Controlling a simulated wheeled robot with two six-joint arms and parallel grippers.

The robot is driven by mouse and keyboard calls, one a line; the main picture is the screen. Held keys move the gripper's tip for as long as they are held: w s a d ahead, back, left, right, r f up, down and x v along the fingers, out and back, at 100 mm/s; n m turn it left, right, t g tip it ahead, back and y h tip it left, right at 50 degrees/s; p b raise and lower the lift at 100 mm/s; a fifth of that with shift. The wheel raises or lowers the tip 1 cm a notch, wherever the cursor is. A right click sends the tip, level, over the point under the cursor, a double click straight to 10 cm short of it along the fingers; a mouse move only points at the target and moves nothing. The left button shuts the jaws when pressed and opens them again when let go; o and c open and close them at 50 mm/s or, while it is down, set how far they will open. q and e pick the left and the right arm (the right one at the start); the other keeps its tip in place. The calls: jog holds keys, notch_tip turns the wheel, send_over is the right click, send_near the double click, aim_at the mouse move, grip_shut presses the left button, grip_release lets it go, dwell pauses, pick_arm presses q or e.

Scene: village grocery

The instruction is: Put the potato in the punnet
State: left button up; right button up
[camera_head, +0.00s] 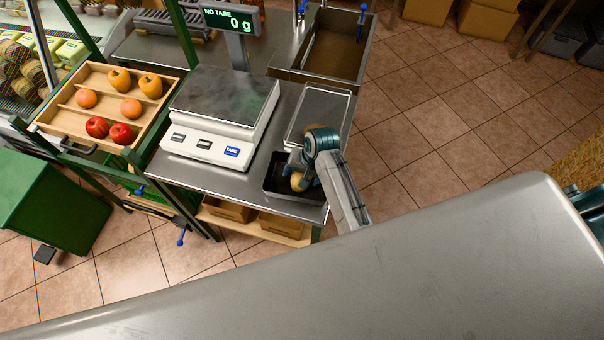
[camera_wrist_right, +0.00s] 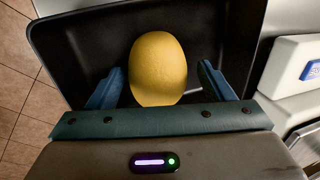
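The potato (camera_wrist_right: 158,70) is a smooth yellow-brown oval. In the wrist view it is over the floor of the black punnet (camera_wrist_right: 62,45), inside its rim; whether it touches the bottom is hard to tell. In the head view the potato (camera_head: 297,183) shows partly under my right gripper (camera_head: 303,180), and the punnet (camera_head: 279,190) is at the front right of the steel counter. My right gripper (camera_wrist_right: 160,88) has one finger on each side of the potato, with a gap visible on the right side. My left gripper is not in view.
A white scale (camera_head: 222,110) reading 0 g stands left of the punnet. A steel plate (camera_head: 318,112) lies behind the punnet, with a sink-like basin (camera_head: 332,50) farther back. A wooden crate (camera_head: 68,122) of apples, oranges and peppers is at left.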

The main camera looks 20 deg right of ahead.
aim_at(311, 180)
jog(key=shift+r, duration=0.1)
jog(key=b+v, duration=0.3)
jog(key=v, duration=0.9)
jog(key=shift+b, duration=0.35)
